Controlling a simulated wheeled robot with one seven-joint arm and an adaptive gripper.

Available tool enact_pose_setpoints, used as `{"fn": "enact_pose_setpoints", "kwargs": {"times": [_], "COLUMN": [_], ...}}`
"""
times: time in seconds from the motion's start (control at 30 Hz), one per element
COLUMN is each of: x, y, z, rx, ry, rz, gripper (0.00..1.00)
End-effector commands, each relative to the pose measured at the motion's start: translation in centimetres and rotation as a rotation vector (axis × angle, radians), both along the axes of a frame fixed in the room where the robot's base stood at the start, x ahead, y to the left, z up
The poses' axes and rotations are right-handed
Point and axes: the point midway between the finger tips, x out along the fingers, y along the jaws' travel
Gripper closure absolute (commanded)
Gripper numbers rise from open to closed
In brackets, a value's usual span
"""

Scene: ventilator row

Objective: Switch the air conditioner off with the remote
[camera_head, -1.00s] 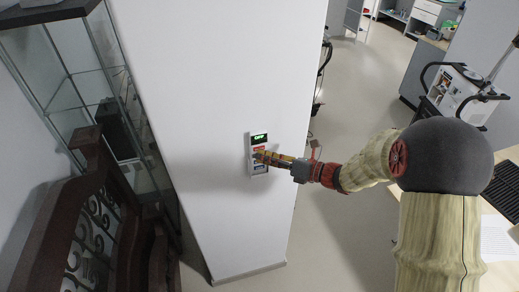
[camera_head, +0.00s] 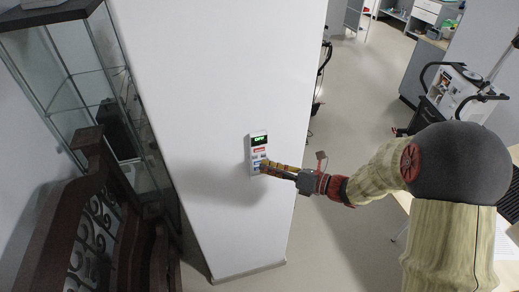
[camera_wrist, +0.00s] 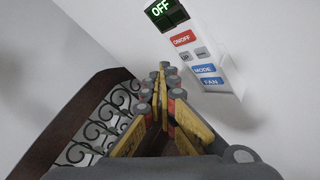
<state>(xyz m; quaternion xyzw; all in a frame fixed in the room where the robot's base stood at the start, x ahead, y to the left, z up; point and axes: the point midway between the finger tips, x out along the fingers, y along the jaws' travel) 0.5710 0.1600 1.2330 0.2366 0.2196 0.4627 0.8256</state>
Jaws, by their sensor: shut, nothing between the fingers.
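The remote (camera_head: 258,141) is a white panel fixed upright on the white pillar. In the wrist view, its display (camera_wrist: 166,12) reads OFF in green letters. Below it are a red ON/OFF button (camera_wrist: 183,38), two small grey buttons, and blue MODE (camera_wrist: 204,69) and FAN (camera_wrist: 210,81) buttons. My gripper (camera_head: 265,167) is shut and empty, its tips in front of the remote's lower part in the head view. In the wrist view, the fingertips (camera_wrist: 163,68) appear left of the buttons; contact with the panel cannot be told. The air conditioner is not identifiable in these views.
A dark carved wooden bench (camera_head: 88,215) and a glass cabinet (camera_head: 75,85) stand left of the pillar (camera_head: 215,80). Open floor (camera_head: 335,215) lies to its right. A wheeled machine (camera_head: 455,90) stands at the back right, and a table edge shows at the far right.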

Motion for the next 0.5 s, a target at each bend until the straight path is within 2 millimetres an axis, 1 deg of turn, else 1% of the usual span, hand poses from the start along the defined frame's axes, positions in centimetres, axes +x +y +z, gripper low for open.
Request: {"fn": "enact_pose_setpoints", "kwargs": {"times": [0.1, 0.2, 0.5], "x": [-1.0, -1.6, -1.9], "y": [-0.3, -0.5, -0.5], "z": [0.1, 0.0, 0.0], "rx": [-0.001, 0.000, 0.000], "ry": [0.000, 0.001, 0.000], "rz": [-0.001, -0.001, 0.000], "gripper": [1.00, 1.00, 1.00]}}
